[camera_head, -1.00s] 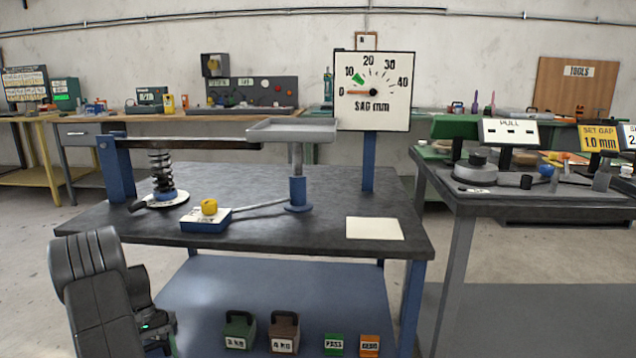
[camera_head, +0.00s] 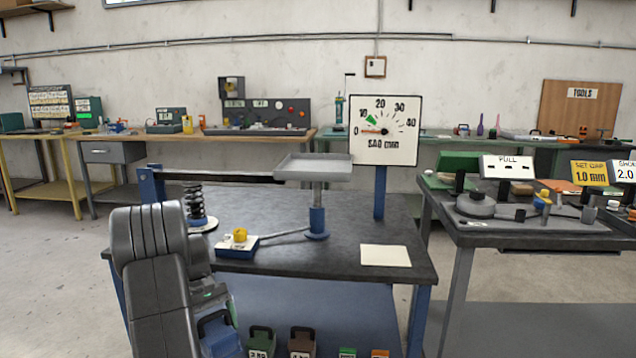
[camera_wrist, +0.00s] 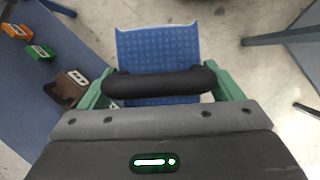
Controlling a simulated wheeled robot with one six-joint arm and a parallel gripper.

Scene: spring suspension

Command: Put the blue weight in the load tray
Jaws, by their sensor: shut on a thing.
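The blue weight (camera_wrist: 158,50) hangs by its black handle in my gripper (camera_wrist: 162,88). The green fingers are at the handle's two ends. In the head view the weight (camera_head: 218,334) shows below my gripper (camera_head: 212,296), in front of the bench's near edge and partly hidden by my arm. The load tray (camera_head: 312,172) is a shallow grey tray on a post above the bench, at the end of the beam. It looks empty. My gripper is to the left of the tray, lower and nearer.
A blue box with a yellow knob (camera_head: 238,244) and a pale card (camera_head: 385,256) lie on the bench. The sag dial (camera_head: 385,130) stands behind the tray, its needle near 0. Green (camera_head: 261,342) and brown (camera_head: 302,342) weights stand on the lower shelf.

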